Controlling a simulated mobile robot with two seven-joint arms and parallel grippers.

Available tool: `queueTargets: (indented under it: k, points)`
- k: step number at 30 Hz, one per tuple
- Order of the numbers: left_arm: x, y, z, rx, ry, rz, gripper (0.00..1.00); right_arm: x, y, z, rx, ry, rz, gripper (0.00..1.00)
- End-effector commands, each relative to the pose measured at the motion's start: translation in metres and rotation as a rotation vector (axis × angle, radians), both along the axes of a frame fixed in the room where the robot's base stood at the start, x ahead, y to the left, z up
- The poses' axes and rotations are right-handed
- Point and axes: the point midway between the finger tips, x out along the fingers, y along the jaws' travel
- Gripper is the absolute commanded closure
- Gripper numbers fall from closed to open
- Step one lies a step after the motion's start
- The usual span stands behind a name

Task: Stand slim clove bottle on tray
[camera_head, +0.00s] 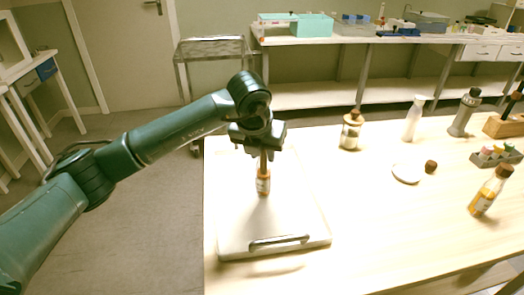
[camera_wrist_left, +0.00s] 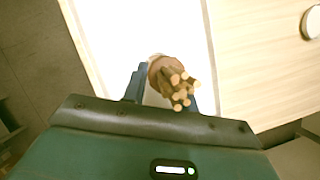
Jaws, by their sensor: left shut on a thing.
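The slim bottle (camera_head: 263,184), with an amber body, a pale label and a brown upper part, is upright over the white tray (camera_head: 233,226). My left gripper (camera_head: 264,150) is above it, pointing down and shut on its upper part. In the left wrist view the bottle's brown top (camera_wrist_left: 160,68) with a bundle of light brown sticks (camera_wrist_left: 180,86) sits between the fingers of my left gripper (camera_wrist_left: 164,88). The white tray (camera_wrist_left: 112,32) lies below. I cannot tell whether the bottle's base touches the tray. My right gripper is not in view.
On the table (camera_head: 370,225), right of the tray, stand a brown-capped bottle (camera_head: 351,132), a white bottle (camera_head: 413,119), a grey bottle (camera_head: 464,114) and an amber bottle (camera_head: 487,194). A white dish (camera_head: 406,173) lies between them. The tray has a metal handle (camera_head: 279,241). The table's front middle is clear.

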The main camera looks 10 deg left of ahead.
Motion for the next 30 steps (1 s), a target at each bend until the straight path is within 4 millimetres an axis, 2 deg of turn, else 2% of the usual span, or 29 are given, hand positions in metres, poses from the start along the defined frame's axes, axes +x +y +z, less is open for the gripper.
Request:
queueTargets:
  k: [1,9,19,23,30]
  points:
    - [0.000,0.000,-0.002,0.000,0.000,0.000,0.71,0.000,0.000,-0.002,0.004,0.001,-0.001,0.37]
    - [0.000,0.000,-0.001,0.000,0.000,0.000,0.50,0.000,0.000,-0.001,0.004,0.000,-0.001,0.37]
    - [-0.001,0.000,0.005,0.000,-0.001,0.000,0.50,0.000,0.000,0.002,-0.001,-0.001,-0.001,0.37]
    - [-0.008,0.000,0.023,-0.001,-0.005,0.000,0.50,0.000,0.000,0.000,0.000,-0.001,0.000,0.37]
    - [-0.028,0.002,0.073,0.000,-0.005,0.000,0.50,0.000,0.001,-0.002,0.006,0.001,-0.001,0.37]
